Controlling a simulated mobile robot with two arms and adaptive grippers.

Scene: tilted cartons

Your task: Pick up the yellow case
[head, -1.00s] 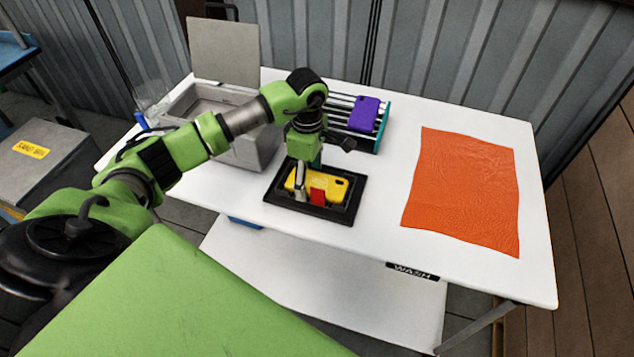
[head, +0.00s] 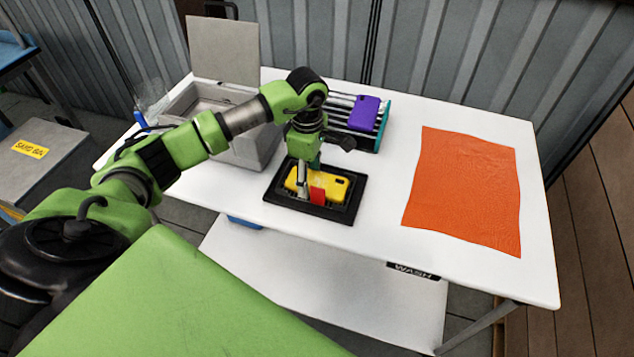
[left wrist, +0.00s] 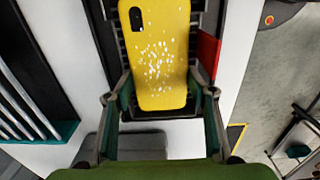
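The yellow case (head: 332,188) lies in a black tray (head: 283,207) on the white table. It has a dark camera cutout and pale specks on its face, clear in the left wrist view (left wrist: 160,45). My left gripper (head: 308,182) is down at the case. In the left wrist view its two fingers (left wrist: 158,88) stand wide apart, one on each side of the case's near end. They are very close to its edges; I cannot make out firm contact. A red block (head: 317,195) is beside the case. My right gripper is out of view.
A grey open bin (head: 250,150) with a raised lid stands left of the tray. Behind is a rack (head: 383,127) with a purple case (head: 364,112). An orange cloth (head: 463,195) lies at the right. The table between tray and cloth is clear.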

